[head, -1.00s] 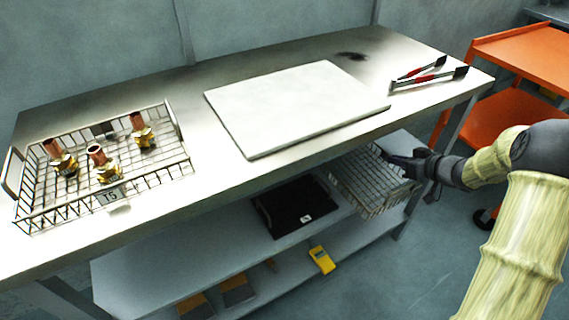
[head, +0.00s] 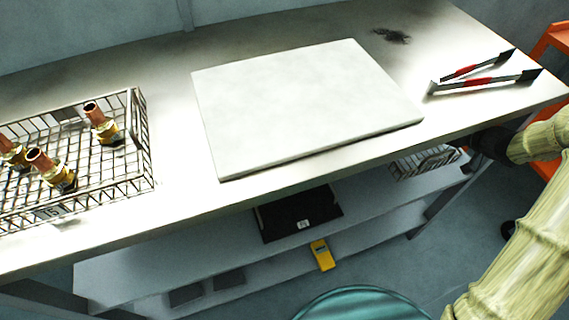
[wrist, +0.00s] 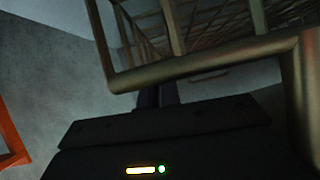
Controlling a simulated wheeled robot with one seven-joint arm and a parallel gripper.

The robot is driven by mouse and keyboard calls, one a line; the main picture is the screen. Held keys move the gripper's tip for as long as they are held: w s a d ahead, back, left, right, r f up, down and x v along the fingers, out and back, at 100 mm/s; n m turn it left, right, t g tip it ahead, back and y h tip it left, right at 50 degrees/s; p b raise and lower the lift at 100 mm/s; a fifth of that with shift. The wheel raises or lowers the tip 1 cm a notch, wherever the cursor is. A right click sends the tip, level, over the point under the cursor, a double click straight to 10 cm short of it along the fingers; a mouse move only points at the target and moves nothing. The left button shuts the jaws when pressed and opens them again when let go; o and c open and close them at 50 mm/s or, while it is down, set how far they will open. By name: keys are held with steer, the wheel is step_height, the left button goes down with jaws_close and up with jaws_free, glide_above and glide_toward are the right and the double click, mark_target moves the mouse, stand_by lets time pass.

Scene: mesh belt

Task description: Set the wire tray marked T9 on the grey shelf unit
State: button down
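A wire tray (head: 425,162) shows low at the right in the head view, under the table's front edge, which hides part of it. No mark on it is readable. My gripper (head: 474,143) is at its right end, partly hidden by the table. In the wrist view, the tray's bar (wrist: 205,62) crosses just before my narrow, close-set fingers (wrist: 156,95), which look shut on it. Another wire tray (head: 150,165) stands on the tabletop at left, holding copper-and-brass fittings; its tag seems to read T5. I see no grey shelf unit that I can identify.
The steel table (head: 180,200) carries a white board (head: 300,105) and red-handled tongs (head: 485,72). On the lower shelves are a black tray (head: 298,214) and a yellow device (head: 322,255). A teal round object (head: 360,305) is at the bottom. An orange cart (head: 545,45) stands right.

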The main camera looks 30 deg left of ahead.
stand_by(0.4)
steer(key=shift+f+b, duration=1.15)
steer(key=shift+f, duration=1.25)
step_height(320, 180, down, 5)
steer(key=shift+f+b, duration=0.1)
steer(key=shift+b, duration=1.15)
steer(key=c, duration=1.6)
jaws_free()
